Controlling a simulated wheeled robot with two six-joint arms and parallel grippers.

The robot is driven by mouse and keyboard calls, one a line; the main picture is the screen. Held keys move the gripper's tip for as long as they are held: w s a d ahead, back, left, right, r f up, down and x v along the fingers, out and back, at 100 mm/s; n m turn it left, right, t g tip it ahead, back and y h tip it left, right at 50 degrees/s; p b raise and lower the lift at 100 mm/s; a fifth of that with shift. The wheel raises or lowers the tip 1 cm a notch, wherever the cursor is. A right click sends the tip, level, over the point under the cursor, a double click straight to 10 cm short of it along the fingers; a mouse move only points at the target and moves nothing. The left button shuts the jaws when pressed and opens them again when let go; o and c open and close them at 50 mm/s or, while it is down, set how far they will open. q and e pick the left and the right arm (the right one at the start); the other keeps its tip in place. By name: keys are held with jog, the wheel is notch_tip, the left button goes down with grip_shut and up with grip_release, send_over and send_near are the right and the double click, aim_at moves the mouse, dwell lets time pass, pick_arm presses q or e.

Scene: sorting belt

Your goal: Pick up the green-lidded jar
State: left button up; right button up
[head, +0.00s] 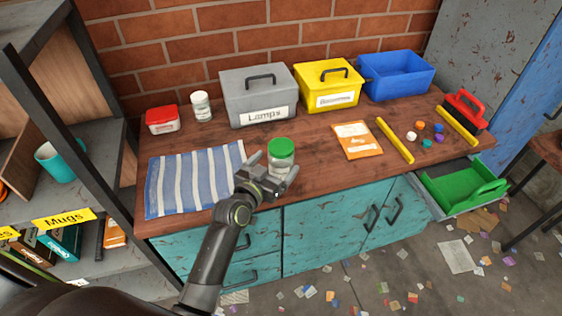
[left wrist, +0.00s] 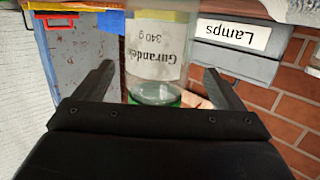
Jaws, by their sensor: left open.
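The green-lidded jar (head: 281,149) stands upright on the wooden worktop near its front edge, right of the striped cloth. It is clear glass with a white label. My left gripper (head: 274,170) is open in front of the jar, with its fingers pointing toward it. In the left wrist view, which is upside down, the jar (left wrist: 158,60) shows between the two spread fingers (left wrist: 160,84), and a gap is visible on each side. The lid is mostly hidden there behind the gripper body. My right gripper is not in view.
A grey "Lamps" box (head: 258,98), a yellow box (head: 330,88) and a blue bin (head: 396,76) stand along the wall. A white-lidded jar (head: 201,106) and red-lidded tub (head: 162,120) stand back left. A striped cloth (head: 195,180) lies left; an orange packet (head: 358,140) lies right.

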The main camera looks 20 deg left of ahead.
pick_arm(q)
jog(key=shift+x, duration=1.85)
jog(key=shift+d, duration=0.15)
jog(key=c, duration=1.2)
